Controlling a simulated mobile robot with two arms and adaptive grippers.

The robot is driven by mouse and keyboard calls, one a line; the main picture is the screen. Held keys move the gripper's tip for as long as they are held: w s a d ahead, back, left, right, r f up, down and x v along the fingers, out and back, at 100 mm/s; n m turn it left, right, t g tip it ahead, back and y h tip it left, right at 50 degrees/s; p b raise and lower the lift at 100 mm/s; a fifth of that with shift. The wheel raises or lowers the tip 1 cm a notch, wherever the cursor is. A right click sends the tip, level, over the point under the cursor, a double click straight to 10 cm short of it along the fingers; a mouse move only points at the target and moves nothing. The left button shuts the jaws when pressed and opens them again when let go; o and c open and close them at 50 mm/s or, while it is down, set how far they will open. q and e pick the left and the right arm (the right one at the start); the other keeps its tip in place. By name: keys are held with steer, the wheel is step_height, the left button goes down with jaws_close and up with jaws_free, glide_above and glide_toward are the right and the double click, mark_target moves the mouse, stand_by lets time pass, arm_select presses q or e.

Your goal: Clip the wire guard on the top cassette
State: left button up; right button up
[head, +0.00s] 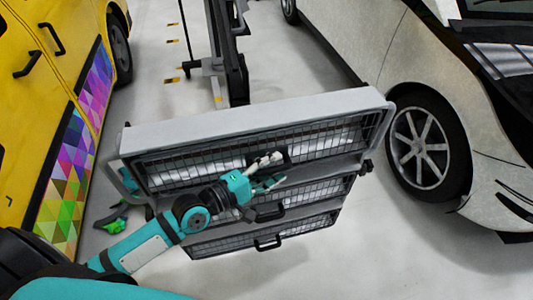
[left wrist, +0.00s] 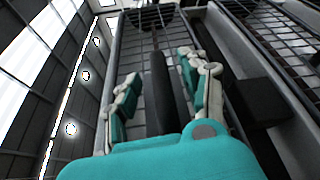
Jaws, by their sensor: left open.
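The top cassette (head: 250,115) is a long grey housing, tilted in the head view, at the top of a stack of cassettes. Its wire guard (head: 335,139) is a dark grid across its front. My left gripper (head: 268,170) is in front of the guard's middle, by a black handle (head: 283,156). In the left wrist view, the gripper's two fingers (left wrist: 163,92) are apart, with a black bar (left wrist: 158,85) showing between them. I cannot tell whether they touch it. Part of the guard is hidden behind the gripper and arm. My right gripper is not seen.
Lower cassettes (head: 312,196) with black handles hang below. A black stand (head: 235,70) rises behind. A yellow vehicle (head: 45,75) with a colourful panel is at left, and a silver car (head: 355,40) is at right. A green and black object (head: 115,222) lies left of the stack.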

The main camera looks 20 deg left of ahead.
arm_select(q)
steer(key=v, duration=1.2)
stand_by(0.3)
